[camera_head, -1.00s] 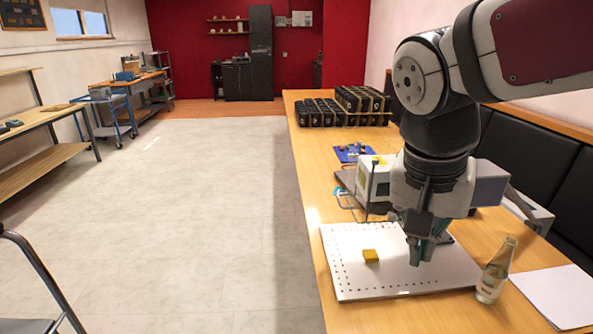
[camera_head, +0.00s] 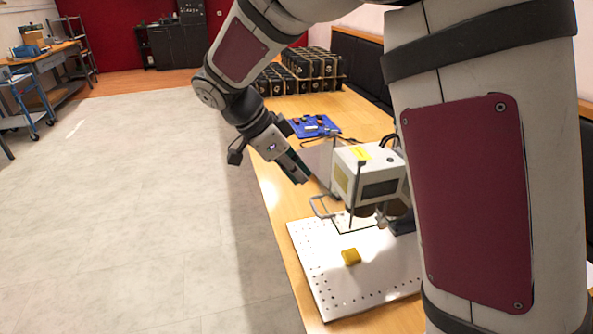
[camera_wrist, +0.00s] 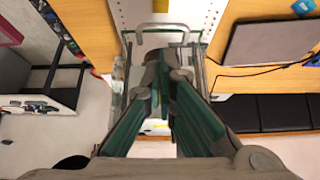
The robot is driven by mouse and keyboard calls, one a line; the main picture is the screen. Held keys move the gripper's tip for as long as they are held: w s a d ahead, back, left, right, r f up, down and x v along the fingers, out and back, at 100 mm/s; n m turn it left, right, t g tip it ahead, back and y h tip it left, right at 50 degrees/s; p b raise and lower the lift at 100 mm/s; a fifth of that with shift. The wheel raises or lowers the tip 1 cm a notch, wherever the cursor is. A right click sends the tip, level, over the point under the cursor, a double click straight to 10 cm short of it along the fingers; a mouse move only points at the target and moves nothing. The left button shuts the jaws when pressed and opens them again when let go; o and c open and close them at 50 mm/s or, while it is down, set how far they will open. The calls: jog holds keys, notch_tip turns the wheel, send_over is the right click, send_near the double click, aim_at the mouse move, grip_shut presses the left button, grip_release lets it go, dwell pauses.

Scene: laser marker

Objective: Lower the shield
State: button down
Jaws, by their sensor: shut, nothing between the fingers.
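The laser marker (camera_head: 365,172) is a pale box with a dark front panel, standing over a white perforated board (camera_head: 316,281). A grey U-shaped handle (camera_head: 319,207) sticks out from its left side, low over the board; it also shows in the wrist view (camera_wrist: 160,27). The shield's clear panes are hard to make out, so I cannot tell its height well. My gripper (camera_head: 300,178) is shut and empty, above and left of the handle, pointing down toward the right. In the wrist view its teal-padded fingers (camera_wrist: 163,62) meet just short of the handle, apart from it.
A yellow block (camera_head: 351,257) lies on the board. A blue tray with small parts (camera_head: 314,126) and a rack of black boxes (camera_head: 305,70) stand farther back on the table. My arm hides the table's right side.

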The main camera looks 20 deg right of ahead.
jog(key=x, duration=0.8)
jog(key=shift+p, duration=0.35)
jog(key=shift+f, duration=0.1)
jog(key=shift+f+b, duration=7.4)
jog(key=shift+f, duration=1.7)
